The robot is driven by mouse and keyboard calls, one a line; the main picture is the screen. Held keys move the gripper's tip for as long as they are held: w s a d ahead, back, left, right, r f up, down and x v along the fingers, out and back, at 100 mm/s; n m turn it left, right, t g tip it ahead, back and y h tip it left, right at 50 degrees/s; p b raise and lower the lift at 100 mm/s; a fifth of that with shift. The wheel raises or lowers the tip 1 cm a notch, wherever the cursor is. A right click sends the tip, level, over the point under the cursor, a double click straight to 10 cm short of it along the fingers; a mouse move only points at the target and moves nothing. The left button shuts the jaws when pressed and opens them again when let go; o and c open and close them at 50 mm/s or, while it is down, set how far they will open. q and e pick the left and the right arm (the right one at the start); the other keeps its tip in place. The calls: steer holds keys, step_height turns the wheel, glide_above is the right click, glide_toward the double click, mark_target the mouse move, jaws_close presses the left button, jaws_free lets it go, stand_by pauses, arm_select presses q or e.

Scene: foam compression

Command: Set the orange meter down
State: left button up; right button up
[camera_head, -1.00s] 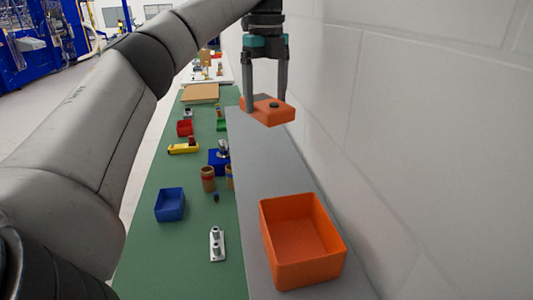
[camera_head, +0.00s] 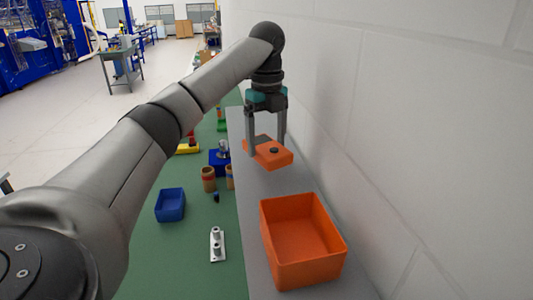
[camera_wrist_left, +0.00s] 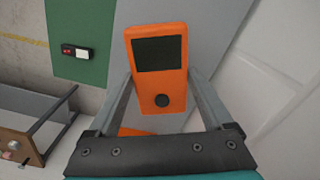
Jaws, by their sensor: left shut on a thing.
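The orange meter (camera_head: 273,153) has a dark screen and a round dark knob. My left gripper (camera_head: 267,148) is shut on it, with one finger on each side. In the head view the meter is over the grey strip (camera_head: 249,182) along the wall, beyond the orange bin; whether it touches the surface I cannot tell. In the left wrist view the meter (camera_wrist_left: 159,68) sits between the fingers (camera_wrist_left: 160,90), its screen facing the camera. My right gripper is not in view.
An open, empty orange bin (camera_head: 334,247) stands on the grey strip, nearer than the meter. On the green mat (camera_head: 160,255) are a blue bin (camera_head: 170,205), brown cylinders (camera_head: 208,180) and a metal fitting (camera_head: 217,244). The white wall (camera_head: 400,130) rises close on the right.

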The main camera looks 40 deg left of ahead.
mark_target(267, 145)
arm_select(q)
steer(key=shift+f, duration=1.65)
steer(key=o, duration=1.3)
steer(key=shift+f, duration=0.1)
steer(key=shift+o, duration=0.2)
steer(key=shift+r, duration=6.1)
